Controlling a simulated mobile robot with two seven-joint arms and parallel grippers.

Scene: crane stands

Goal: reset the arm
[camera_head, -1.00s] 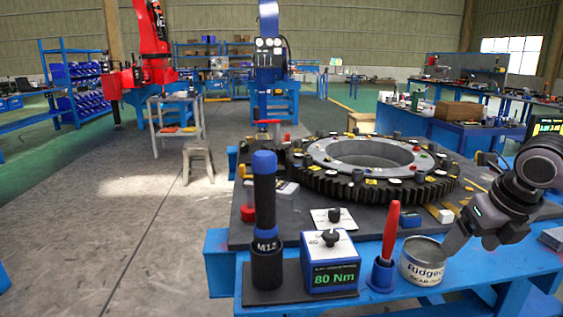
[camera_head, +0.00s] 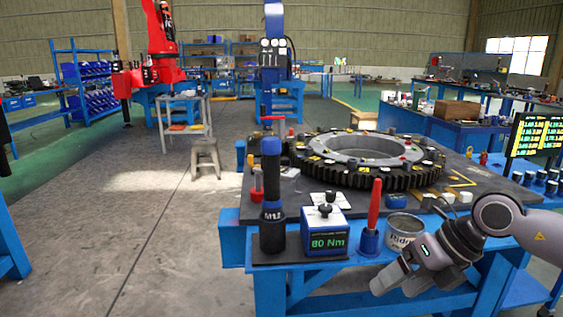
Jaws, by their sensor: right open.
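My right gripper (camera_head: 398,280) is at the lower right, in front of the blue workbench's front edge and below the tin. It is open and nothing shows between its fingers. Its arm comes in from the right. My left gripper is not in view. A large dark gear ring (camera_head: 352,172) with a grey inner ring lies on the dark bench top (camera_head: 475,182). Along the front edge stand a black and blue M12 tool (camera_head: 271,195) in its holder, a blue and white "80 Nm" box (camera_head: 325,228), a red-handled tool (camera_head: 374,205) in a blue holder, and a labelled tin (camera_head: 405,232).
A screen with numbers (camera_head: 537,135) stands at the bench's right, behind several dark cylinders. A grey stool (camera_head: 206,157) and a small shelf table (camera_head: 184,118) stand on the floor to the left. The floor left of the bench is largely clear.

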